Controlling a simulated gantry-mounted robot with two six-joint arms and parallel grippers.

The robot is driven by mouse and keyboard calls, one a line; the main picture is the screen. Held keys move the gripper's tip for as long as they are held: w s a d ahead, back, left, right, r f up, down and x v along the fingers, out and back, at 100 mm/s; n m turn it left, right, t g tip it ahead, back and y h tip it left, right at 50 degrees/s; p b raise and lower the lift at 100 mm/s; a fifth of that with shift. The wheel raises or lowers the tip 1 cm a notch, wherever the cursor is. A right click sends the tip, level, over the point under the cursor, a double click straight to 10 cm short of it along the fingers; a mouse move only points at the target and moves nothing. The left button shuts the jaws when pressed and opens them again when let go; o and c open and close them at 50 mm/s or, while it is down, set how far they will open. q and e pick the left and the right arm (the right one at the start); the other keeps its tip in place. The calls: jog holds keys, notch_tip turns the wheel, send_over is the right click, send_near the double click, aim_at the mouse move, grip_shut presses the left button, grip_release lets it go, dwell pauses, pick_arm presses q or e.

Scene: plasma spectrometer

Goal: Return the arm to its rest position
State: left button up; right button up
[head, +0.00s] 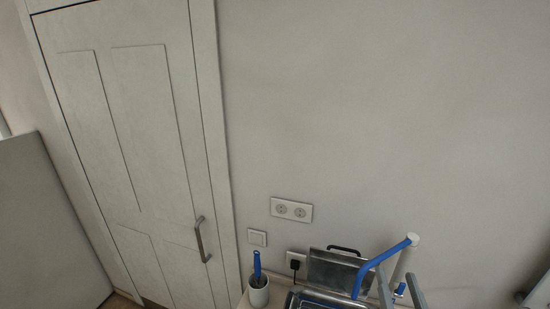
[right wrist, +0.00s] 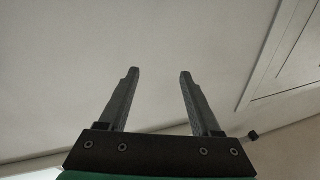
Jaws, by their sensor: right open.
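My right gripper (head: 398,281) shows at the bottom edge of the head view as two grey fingers, apart and pointing up. In the right wrist view my right gripper (right wrist: 159,72) is open, with nothing between its fingers and a plain pale surface beyond. In the head view the fingers appear in front of or beside a metal device (head: 333,271) with a raised lid and a blue tube (head: 384,262). I cannot tell how far apart they are in depth. My left gripper is not in view.
Wall sockets (head: 291,210) and a black plug (head: 295,264) are behind. A door (head: 130,130) and a grey panel (head: 45,230) are at left. The upper wall is bare.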

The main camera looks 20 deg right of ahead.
jog(key=w+a+r+t+y+p, duration=0.1)
jog(key=a+r+t+p, duration=0.2)
jog(key=r, duration=0.9)
jog(key=w+a+r+t+y+p, duration=0.15)
jog(key=a+r, duration=0.25)
jog(key=r, duration=0.8)
jog(key=s+a+r+n+t+y, duration=0.2)
jog(key=a+r+n+y, duration=0.2)
jog(key=r, duration=0.3)
jog(key=s+a+r+n+t+y, duration=0.3)
jog(key=a+r+n+y, duration=0.2)
jog(key=r, duration=0.3)
jog(key=shift+s+r+p, duration=0.2)
jog(key=shift+s+p, duration=0.05)
jog(key=shift+p, duration=0.2)
jog(key=shift+d+t, duration=0.1)
jog(key=shift+t, duration=0.15)
notch_tip(320, 180, up, 4)
jog(key=p, duration=0.4)
